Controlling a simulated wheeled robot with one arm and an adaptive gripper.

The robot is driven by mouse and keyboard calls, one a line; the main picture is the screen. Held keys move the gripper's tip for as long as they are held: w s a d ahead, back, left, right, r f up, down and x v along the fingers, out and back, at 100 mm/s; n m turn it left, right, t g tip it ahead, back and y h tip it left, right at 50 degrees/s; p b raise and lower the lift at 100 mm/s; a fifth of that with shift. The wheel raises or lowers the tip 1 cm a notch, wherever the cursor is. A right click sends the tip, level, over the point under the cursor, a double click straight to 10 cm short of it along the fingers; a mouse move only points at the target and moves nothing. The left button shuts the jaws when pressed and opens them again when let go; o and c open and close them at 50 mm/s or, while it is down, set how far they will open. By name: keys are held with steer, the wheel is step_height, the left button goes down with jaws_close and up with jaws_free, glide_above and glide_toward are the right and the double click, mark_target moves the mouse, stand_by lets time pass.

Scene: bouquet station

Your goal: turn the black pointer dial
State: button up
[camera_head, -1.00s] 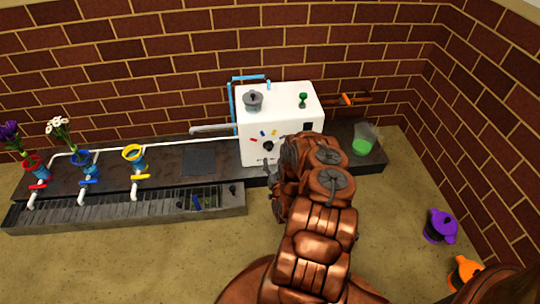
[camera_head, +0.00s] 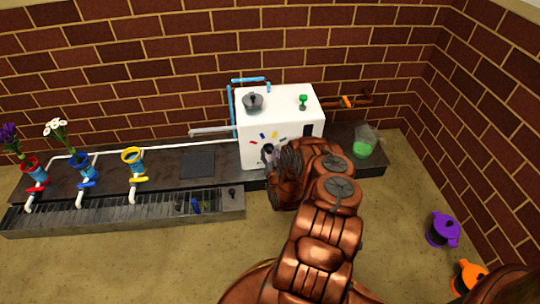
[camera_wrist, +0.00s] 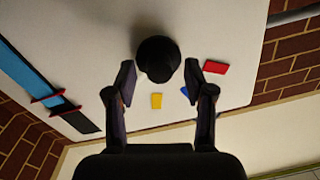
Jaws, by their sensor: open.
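The black pointer dial (camera_wrist: 158,59) is on the front face of the white box (camera_head: 280,98). In the wrist view it is a dark round knob at the top centre, between and slightly beyond the tips of my gripper (camera_wrist: 160,72). The fingers are open, one on each side, with a gap to the dial.
A grey knob (camera_head: 252,101) and green-topped lever (camera_head: 303,101) stand on the box. A beaker of green liquid (camera_head: 364,141) stands to its right. Purple (camera_head: 441,230) and orange (camera_head: 467,277) pots sit lower right.

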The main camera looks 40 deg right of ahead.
jaws_close()
stand_by(0.4)
